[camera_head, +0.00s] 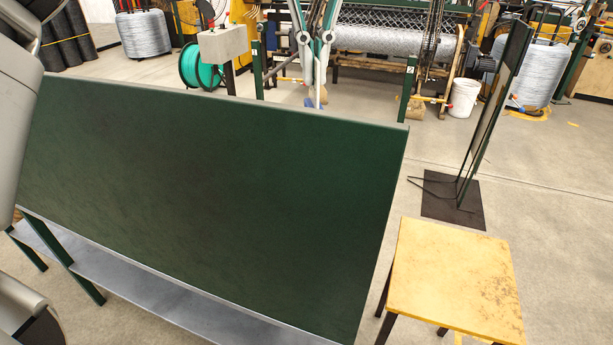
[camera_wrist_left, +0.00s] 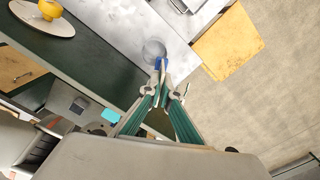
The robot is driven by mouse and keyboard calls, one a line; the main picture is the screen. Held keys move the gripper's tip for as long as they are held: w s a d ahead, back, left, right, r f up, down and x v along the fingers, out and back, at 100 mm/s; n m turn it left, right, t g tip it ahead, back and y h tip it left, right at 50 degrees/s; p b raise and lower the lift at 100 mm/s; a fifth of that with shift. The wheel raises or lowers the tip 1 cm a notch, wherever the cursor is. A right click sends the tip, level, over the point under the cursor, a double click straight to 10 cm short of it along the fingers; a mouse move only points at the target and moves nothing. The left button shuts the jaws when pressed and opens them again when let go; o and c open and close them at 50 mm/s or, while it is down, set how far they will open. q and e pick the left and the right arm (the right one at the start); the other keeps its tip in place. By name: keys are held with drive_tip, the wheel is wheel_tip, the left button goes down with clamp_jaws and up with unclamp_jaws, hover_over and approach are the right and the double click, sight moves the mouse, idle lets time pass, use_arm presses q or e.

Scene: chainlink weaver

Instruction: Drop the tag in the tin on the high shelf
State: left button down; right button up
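My left gripper (camera_head: 317,98) hangs at the top middle of the head view, fingertips downward, beyond the dark green board. In the left wrist view my left gripper (camera_wrist_left: 160,66) has its blue fingertips brought together. A thin pale strip, which looks like the tag (camera_wrist_left: 163,78), shows between the fingers. A round greyish tin (camera_wrist_left: 153,47) stands on a pale grey shelf surface (camera_wrist_left: 125,25), right at the fingertips in that picture. I cannot tell the height between them. The tin is not seen in the head view. My right gripper is in neither view.
The dark green board (camera_head: 220,190) fills the middle of the head view, with a grey lower shelf (camera_head: 170,295) under it. A yellow stool (camera_head: 455,280) stands to its right. A round plate with a yellow object (camera_wrist_left: 48,10) shows in the wrist view.

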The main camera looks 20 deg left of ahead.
sight(314, 103)
use_arm(q)
drive_tip(key=shift+s+f, duration=0.1)
drive_tip(key=shift+f, duration=0.3)
drive_tip(key=f, duration=0.3)
drive_tip(key=shift+w, duration=0.35)
drive_tip(key=shift+s+f, duration=0.15)
drive_tip(key=shift+f, duration=0.95)
drive_tip(key=c, duration=2.2)
unclamp_jaws()
drive_tip(key=shift+r, duration=6.05)
